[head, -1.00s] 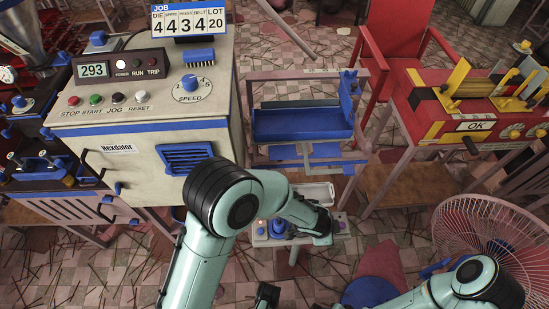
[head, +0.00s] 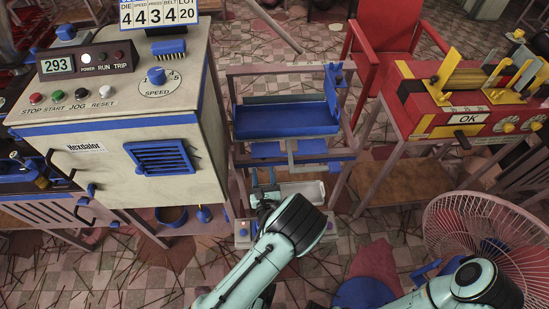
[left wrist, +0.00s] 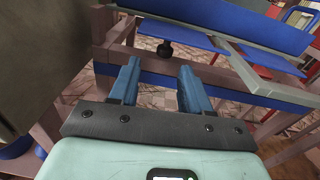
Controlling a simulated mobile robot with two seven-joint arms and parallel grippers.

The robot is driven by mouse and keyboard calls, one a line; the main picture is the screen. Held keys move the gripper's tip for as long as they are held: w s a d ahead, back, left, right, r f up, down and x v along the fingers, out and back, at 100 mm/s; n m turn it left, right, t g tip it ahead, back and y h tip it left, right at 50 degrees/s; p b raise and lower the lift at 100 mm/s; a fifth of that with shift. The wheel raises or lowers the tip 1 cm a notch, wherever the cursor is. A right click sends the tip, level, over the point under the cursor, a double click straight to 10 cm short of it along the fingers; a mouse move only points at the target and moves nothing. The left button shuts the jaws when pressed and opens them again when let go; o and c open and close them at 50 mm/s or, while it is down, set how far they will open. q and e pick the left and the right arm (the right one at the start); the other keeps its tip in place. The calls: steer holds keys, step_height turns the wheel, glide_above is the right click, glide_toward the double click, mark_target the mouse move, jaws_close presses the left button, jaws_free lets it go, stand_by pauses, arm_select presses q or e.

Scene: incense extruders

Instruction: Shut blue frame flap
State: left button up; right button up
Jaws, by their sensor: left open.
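The pinkish metal frame (head: 235,90) stands between the cream machine and the red bench. A long blue panel (head: 287,121) sits tilted across it, with smaller blue pieces (head: 312,147) below. I cannot tell for certain which part is the flap. In the left wrist view a blue panel (left wrist: 225,37) spans the top, above a grey bar.
The cream machine (head: 115,110) stands close on the left. The red bench (head: 440,125) is on the right, with a red chair (head: 385,50) behind. A wire fan (head: 478,220) stands at the lower right. A pale tray (head: 302,190) sits low by the frame.

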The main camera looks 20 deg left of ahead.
mark_target(263, 159)
arm_select(q)
steer(key=shift+w+r+m+t, duration=0.1)
steer(key=shift+w+m+t, duration=0.2)
steer(key=shift+w+m, duration=0.25)
steer(key=b+x, duration=0.1)
steer(key=x, duration=0.5)
steer(key=shift+w+a, duration=0.1)
steer(key=shift+w, duration=0.1)
arm_select(e)
steer(key=shift+w+d+f+t, duration=0.2)
steer(key=shift+w+d+f, duration=0.05)
steer(key=shift+w+f, duration=0.25)
steer(key=shift+w+d+f+t, duration=0.2)
steer(key=shift+w+f, duration=0.2)
steer(key=shift+w, duration=0.1)
